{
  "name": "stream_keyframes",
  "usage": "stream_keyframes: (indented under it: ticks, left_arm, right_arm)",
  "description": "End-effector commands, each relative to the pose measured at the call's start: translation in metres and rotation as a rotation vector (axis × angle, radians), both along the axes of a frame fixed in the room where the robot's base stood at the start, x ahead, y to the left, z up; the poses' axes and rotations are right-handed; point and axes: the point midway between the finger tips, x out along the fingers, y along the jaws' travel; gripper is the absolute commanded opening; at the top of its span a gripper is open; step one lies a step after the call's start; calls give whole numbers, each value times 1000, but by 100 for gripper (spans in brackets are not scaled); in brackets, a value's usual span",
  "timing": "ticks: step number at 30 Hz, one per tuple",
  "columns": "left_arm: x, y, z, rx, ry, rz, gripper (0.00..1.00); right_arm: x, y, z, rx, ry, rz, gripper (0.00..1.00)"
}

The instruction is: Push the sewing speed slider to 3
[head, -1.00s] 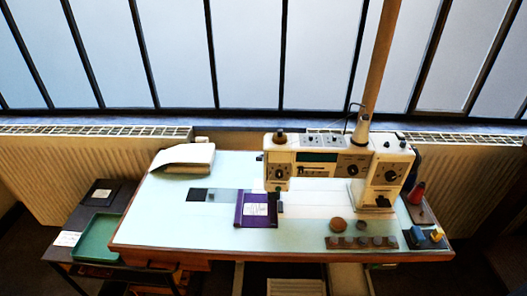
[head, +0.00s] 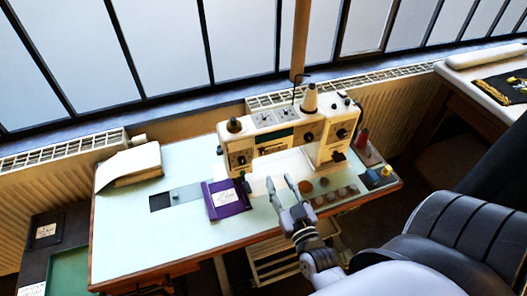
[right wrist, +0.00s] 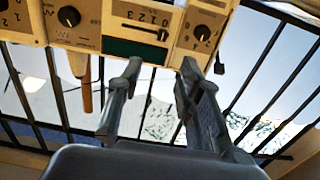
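The cream sewing machine (head: 322,150) stands on the right part of the table. In the right wrist view its front panel (right wrist: 100,30) fills the top and appears upside down. The speed slider (right wrist: 162,35) has a small knob at the right end of its slot in that picture, beside a row of small digits that I cannot read surely. My right gripper (head: 280,180) is open and empty in front of the machine; its two fingers (right wrist: 162,72) are spread apart below the slider in the wrist picture, with no visible contact. My left gripper is not in view.
A purple booklet (head: 228,199) lies left of my right gripper. A cream paper stack (head: 128,166) is at the table's back left. Several round items (head: 343,190), a red thread cone (head: 362,138) and small blue and yellow things (head: 378,177) are on the right. The left tabletop is largely clear.

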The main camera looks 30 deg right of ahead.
Motion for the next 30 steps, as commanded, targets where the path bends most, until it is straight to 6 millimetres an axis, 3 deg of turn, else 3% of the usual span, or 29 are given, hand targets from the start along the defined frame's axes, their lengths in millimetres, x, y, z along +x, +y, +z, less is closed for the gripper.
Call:
stream_keyframes:
  ticks: [9, 15, 21, 30]
  left_arm:
    - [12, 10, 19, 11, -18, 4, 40]
    - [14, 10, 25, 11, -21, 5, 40]
    - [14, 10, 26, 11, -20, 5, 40]
    - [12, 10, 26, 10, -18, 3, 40]
  right_arm:
    - [70, -17, 3, 0, -2, 1, 33]
    - [99, -24, 1, -2, -1, 1, 33]
    - [111, -27, 0, -1, 1, 1, 33]
    - [112, -27, 0, -1, 1, 1, 32]
